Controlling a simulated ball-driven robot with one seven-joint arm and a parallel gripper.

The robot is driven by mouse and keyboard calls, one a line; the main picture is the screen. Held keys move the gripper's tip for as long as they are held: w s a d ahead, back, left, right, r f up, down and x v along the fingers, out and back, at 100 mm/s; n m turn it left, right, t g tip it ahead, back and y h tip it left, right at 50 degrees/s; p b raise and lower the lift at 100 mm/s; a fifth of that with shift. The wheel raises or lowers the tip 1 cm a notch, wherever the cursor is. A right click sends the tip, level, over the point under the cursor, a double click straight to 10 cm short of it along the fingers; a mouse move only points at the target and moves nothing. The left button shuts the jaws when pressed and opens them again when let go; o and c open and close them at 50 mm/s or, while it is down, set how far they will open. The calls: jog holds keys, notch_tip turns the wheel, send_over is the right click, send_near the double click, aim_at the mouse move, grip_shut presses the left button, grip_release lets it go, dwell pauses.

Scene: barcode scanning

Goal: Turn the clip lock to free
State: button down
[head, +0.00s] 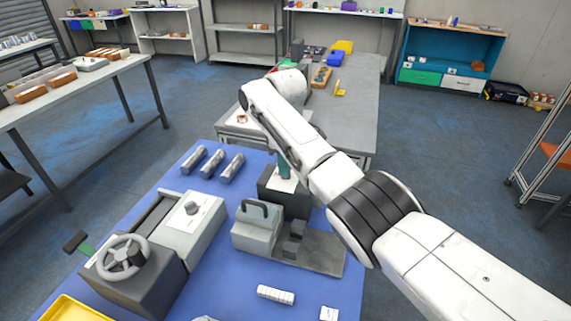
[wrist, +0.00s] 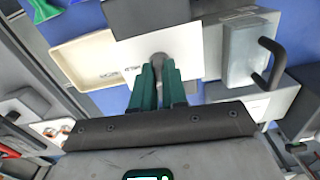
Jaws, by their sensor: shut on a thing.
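A dark block with a white top plate (head: 283,184) stands on the blue bench, just behind a grey box with a black handle; I take it for the clip lock. In the wrist view a small grey knob or lever (wrist: 159,60) rises from the pale plate (wrist: 193,52). My gripper's green fingers (wrist: 160,75) are closed together on this grey part. In the head view the gripper (head: 284,170) points down onto the white plate, largely hidden behind my arm. Which way the lever is turned cannot be told.
The black-handled grey box (head: 256,230) is close by, also in the wrist view (wrist: 247,55). A handwheel unit (head: 124,257), a dial unit (head: 193,207), three metal cylinders (head: 212,163) and a white ribbed piece (head: 276,294) occupy the blue bench. A grey table (head: 352,105) stands behind.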

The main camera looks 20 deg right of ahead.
jog(key=shift+n, duration=0.5)
jog(key=c, duration=1.2)
grip_release()
jog(key=shift+o, duration=0.2)
notch_tip(320, 180, up, 11)
jog(key=b, duration=0.2)
jog(key=shift+f, duration=0.1)
